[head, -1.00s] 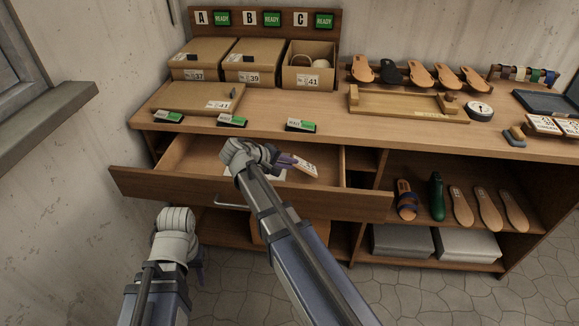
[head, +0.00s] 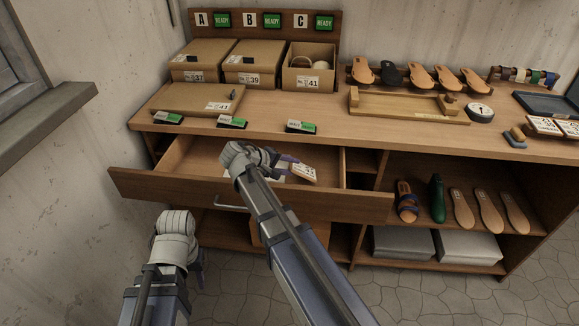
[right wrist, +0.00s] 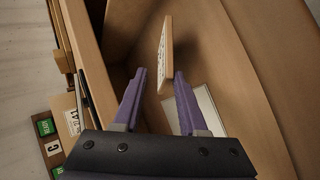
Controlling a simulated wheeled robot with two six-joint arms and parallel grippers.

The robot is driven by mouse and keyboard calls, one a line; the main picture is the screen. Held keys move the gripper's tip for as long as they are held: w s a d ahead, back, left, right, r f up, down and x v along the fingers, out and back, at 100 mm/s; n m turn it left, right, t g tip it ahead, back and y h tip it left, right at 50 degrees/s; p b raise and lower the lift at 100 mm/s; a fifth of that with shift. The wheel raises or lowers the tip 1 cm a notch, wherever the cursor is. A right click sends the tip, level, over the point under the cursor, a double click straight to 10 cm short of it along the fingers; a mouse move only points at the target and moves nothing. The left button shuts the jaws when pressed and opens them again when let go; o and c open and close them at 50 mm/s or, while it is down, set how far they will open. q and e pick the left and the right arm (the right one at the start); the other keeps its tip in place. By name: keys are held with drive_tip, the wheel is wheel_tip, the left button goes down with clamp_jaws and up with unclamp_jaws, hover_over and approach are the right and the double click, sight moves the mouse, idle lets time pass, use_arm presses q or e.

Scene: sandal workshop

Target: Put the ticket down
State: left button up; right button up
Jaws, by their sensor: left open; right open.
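The ticket (head: 303,173), a small wooden-edged card with a printed white face, is inside the open drawer (head: 250,192), near its right end. In the right wrist view the ticket (right wrist: 165,55) shows nearly edge-on, just beyond the fingertips. My right gripper (right wrist: 160,76) is open, its purple fingers apart with a gap to the ticket. In the head view my right gripper (head: 284,160) is low over the drawer, left of the ticket. My left gripper (head: 199,258) is open and empty in front of the drawer; its fingers are mostly hidden.
A white sheet or pad (right wrist: 208,108) lies on the drawer floor, partly hidden by my arm in the head view. Above, the bench (head: 340,130) carries boxes, a wooden fixture (head: 408,104) and sandals. Shelves with soles (head: 462,208) are to the right.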

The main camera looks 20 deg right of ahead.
drive_tip(key=p+v, duration=0.7)
drive_tip(key=v, duration=0.5)
idle(1.0)
